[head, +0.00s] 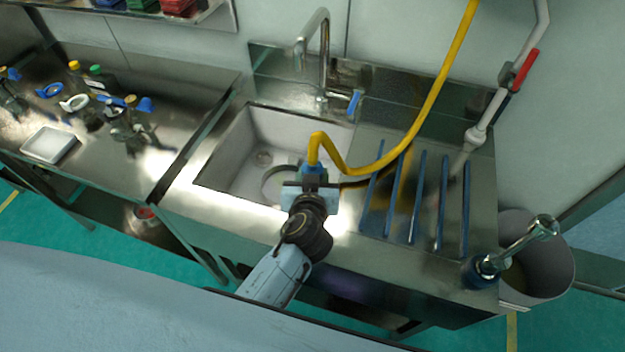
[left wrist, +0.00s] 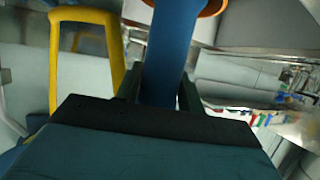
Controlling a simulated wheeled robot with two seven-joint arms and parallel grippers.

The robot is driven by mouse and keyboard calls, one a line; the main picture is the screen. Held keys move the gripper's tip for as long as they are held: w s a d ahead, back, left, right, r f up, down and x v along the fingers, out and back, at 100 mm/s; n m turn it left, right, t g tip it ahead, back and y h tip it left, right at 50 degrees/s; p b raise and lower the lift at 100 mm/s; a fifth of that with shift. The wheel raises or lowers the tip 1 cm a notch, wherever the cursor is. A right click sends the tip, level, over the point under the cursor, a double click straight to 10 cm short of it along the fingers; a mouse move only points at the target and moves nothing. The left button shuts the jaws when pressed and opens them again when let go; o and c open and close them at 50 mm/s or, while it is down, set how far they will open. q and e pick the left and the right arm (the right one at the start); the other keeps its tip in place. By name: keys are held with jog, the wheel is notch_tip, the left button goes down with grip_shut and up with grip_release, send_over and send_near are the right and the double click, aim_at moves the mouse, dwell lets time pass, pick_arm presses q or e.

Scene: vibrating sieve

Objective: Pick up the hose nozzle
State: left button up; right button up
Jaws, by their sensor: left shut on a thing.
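The hose nozzle is blue and joins the end of a yellow hose (head: 437,90). In the head view the blue nozzle (head: 312,169) shows at the tip of my left gripper (head: 311,186), over the front right edge of the sink basin. In the left wrist view the blue nozzle (left wrist: 170,50) stands between the two dark fingers of my left gripper (left wrist: 160,92), which are shut on it. An orange ring shows at its top edge there, and the hose (left wrist: 85,15) loops at the left. The nozzle's far end is hidden.
The sink basin (head: 225,165) has a tap (head: 318,60) behind it and a drainboard with blue ribs (head: 419,200) to its right. A bin (head: 550,265) stands at the right. Bottles (head: 97,80) and a white tray (head: 50,145) stand on the left bench.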

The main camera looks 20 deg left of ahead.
pick_arm(q)
notch_tip(320, 180, up, 16)
jog(key=p, duration=0.1)
jog(key=shift+r, duration=0.15)
dwell(0.6)
jog(key=w+a+p, duration=0.3)
jog(key=w+a, duration=0.1)
jog(key=a, duration=0.4)
jog(key=shift+w+p, duration=0.2)
jog(key=shift+p, duration=0.15)
jog(key=w+a, duration=0.1)
jog(key=w+a+p, duration=0.1)
jog(key=a, duration=0.1)
jog(key=w+a, duration=0.1)
jog(key=a, duration=0.1)
dwell(0.4)
